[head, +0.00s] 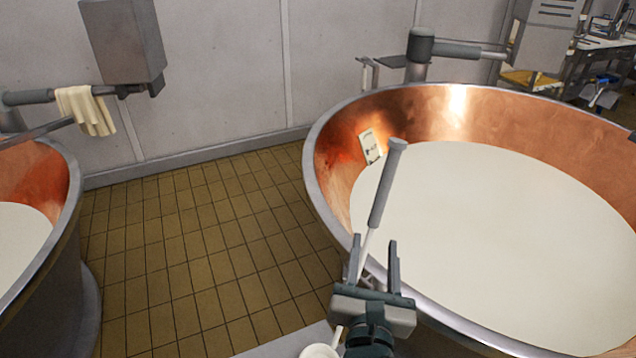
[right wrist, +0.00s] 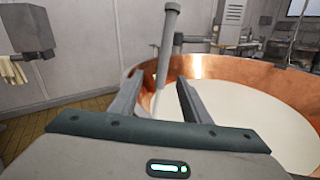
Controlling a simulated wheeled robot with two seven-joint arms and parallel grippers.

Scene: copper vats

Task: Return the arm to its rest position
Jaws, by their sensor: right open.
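My right gripper (head: 374,258) is open at the near rim of the large copper vat (head: 330,200), with its fingers pointing away from me. A long tool with a grey handle (head: 387,185) and a thin pale shaft leans up behind the fingers. In the right wrist view the tool's handle (right wrist: 168,45) stands beyond the gap between the open fingers (right wrist: 155,98), and the fingers are not closed on it. The shaft runs down to a white round piece (head: 320,351) at the bottom edge, partly cut off. My left gripper is out of view.
The large vat holds white liquid (head: 500,220), and a small card (head: 370,146) sits on its inner wall. A second vat (head: 70,220) stands at left, with a cloth (head: 85,108) on a bar above. Tiled floor (head: 200,250) lies clear between them.

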